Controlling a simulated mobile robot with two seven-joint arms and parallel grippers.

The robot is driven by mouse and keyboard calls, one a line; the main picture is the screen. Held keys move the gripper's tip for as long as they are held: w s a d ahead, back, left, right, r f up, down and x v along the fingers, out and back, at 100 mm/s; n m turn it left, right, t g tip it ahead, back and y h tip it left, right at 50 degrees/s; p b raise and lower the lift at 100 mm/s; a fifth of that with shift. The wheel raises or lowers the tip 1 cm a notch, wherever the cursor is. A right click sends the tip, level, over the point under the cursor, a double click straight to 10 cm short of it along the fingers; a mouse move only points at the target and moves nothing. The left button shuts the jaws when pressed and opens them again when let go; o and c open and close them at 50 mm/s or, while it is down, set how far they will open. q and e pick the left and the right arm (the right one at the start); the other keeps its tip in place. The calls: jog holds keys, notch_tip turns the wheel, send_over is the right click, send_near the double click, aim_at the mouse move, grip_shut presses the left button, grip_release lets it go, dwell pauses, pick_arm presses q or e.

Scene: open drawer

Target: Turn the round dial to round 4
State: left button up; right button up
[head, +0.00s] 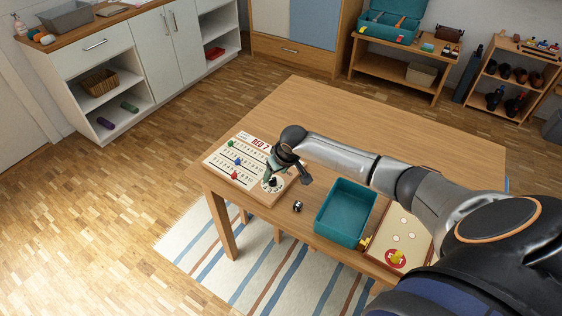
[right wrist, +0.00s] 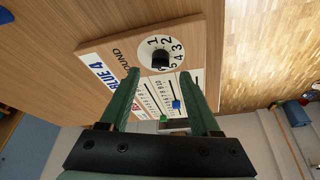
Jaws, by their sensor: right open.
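The round dial (head: 272,185) is a white disc on the front right corner of the wooden scoreboard (head: 222,174), which lies on the table. The right wrist view shows the dial (right wrist: 172,47) with numbers from 1 to 5 and a dark knob (right wrist: 160,62) in its middle. The word ROUND is printed beside it. I cannot tell which number the knob points at. My right gripper (head: 284,182) is over the dial, partly hiding it in the head view. Its green fingers (right wrist: 158,76) are open and empty, with the knob lying between their tips in the picture. My left gripper is not in view.
The scoreboard carries green, blue and red (head: 235,176) sliders on rows of numbers. A small black-and-white object (head: 297,206) lies right of the dial. A teal tray (head: 318,222) and a game board (head: 412,225) with yellow pieces stand further right. The table's back (head: 330,110) is clear.

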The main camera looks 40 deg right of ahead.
jog(key=v, duration=0.8)
jog(key=shift+r, duration=0.25)
jog(key=shift+s, duration=0.1)
jog(key=s+a+f+n+t+y, duration=0.25)
jog(key=s+a+f, duration=0.55)
jog(key=a+f, duration=0.45)
jog(key=s+a+t, duration=0.1)
jog(key=s+a, duration=0.1)
jog(key=s, duration=0.5)
jog(key=s+a+f+t, duration=0.1)
jog(key=s+a, duration=0.2)
jog(key=s, duration=0.4)
jog(key=shift+f, duration=0.3)
